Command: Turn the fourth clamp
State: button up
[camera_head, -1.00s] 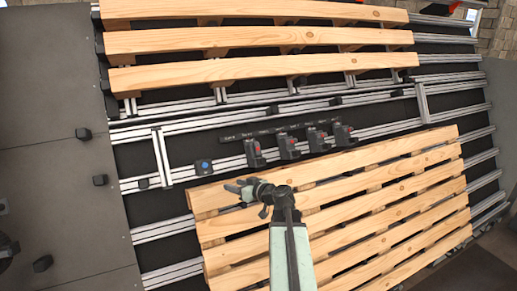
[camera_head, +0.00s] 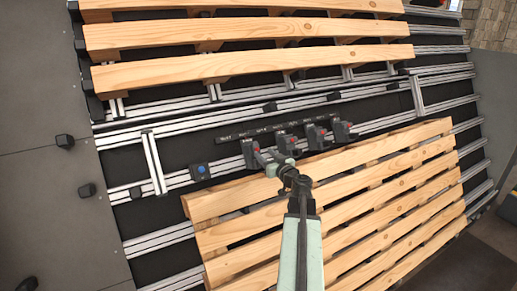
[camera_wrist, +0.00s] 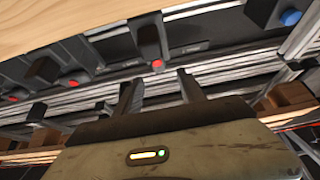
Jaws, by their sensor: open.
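Several dark clamps with red marks stand in a row on the rail in the head view: the leftmost clamp (camera_head: 248,150), the second clamp (camera_head: 286,143), the third clamp (camera_head: 315,137) and the rightmost clamp (camera_head: 341,130). Their label strip is too small to read, so I cannot tell which is numbered four. My gripper (camera_head: 266,161) is open and empty, right by the leftmost clamp. In the wrist view, that clamp (camera_wrist: 152,45) shows its red mark ahead, between my open fingers (camera_wrist: 160,85). Contact cannot be told.
A blue button (camera_head: 201,169) sits on a block left of the clamps. A wooden pallet (camera_head: 350,185) lies below the row, under my arm. Another pallet (camera_head: 250,66) lies beyond the rails. An upright-looking crossbar (camera_head: 154,162) spans rails at the left.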

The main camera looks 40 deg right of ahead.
aim_at(258, 146)
jog(key=x, duration=0.6)
jog(key=shift+w+d, duration=0.25)
jog(key=shift+w, duration=0.05)
grip_shut()
jog(key=shift+s+a, duration=0.1)
jog(key=shift+m+h, duration=0.3)
jog(key=shift+m, duration=0.1)
jog(key=shift+m+g+h, duration=0.4)
jog(key=shift+m+h, duration=0.2)
jog(key=shift+m, duration=0.6)
jog(key=shift+m+g+h+p, duration=0.3)
jog(key=shift+m+g+h, duration=0.1)
jog(key=shift+m, duration=0.65)
jog(key=shift+m+g+h+p, duration=0.3)
jog(key=shift+m+h, duration=0.1)
jog(key=shift+m, duration=0.65)
jog(key=shift+f+m, duration=0.1)
jog(key=shift+m, duration=0.3)
